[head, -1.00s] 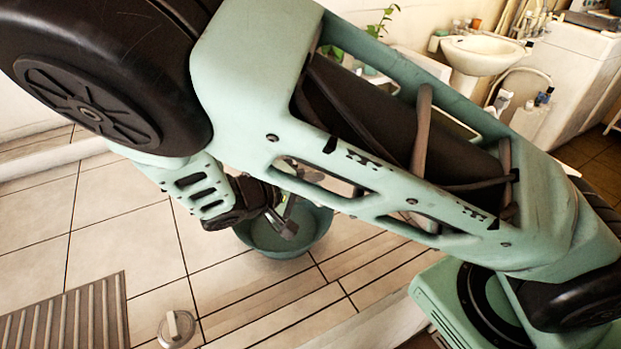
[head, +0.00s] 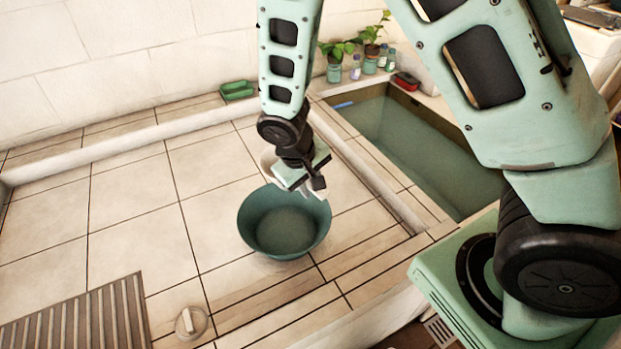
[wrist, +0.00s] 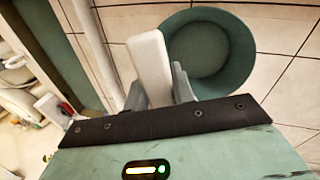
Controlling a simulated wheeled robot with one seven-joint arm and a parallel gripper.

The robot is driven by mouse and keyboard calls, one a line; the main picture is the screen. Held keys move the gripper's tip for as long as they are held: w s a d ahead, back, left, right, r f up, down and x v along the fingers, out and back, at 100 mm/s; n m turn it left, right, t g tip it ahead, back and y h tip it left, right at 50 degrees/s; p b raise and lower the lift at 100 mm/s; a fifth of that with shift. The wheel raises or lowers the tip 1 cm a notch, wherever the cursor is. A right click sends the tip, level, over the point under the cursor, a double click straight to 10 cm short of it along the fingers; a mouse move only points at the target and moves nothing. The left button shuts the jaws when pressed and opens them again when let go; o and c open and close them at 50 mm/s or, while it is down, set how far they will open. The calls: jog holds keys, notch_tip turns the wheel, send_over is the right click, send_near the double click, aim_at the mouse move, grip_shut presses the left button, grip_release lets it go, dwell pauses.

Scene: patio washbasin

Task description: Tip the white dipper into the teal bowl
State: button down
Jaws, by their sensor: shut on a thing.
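The teal bowl (head: 285,235) stands upright on the tiled ledge in the head view; it also shows in the wrist view (wrist: 210,55). No object shows inside it. My gripper (head: 310,188) hangs over the bowl's far rim, pointing down. In the wrist view my gripper (wrist: 158,90) is shut on the white dipper (wrist: 150,58), of which a pale, block-like part shows between the fingers, beside the bowl's rim. In the head view a whitish rounded part, likely the dipper's (head: 267,160), shows behind my wrist. The dipper's tilt and contents cannot be told.
A sunken water basin (head: 420,140) lies right of the bowl, behind a raised curb. Potted plants (head: 340,50) and jars stand at its back. A green dish (head: 237,90) sits at the wall. A grate (head: 75,320) and round cap (head: 190,322) lie front left. Tiles left of the bowl are clear.

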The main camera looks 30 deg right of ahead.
jog(key=shift+d+r+g+y+p, duration=0.15)
jog(key=shift+r+y+p, duration=0.35)
jog(key=shift+p, duration=0.35)
jog(key=shift+a+r+g+y+p, duration=0.15)
jog(key=shift+r+y+p, duration=0.1)
jog(key=shift+y+p, duration=0.85)
jog(key=shift+p, duration=0.4)
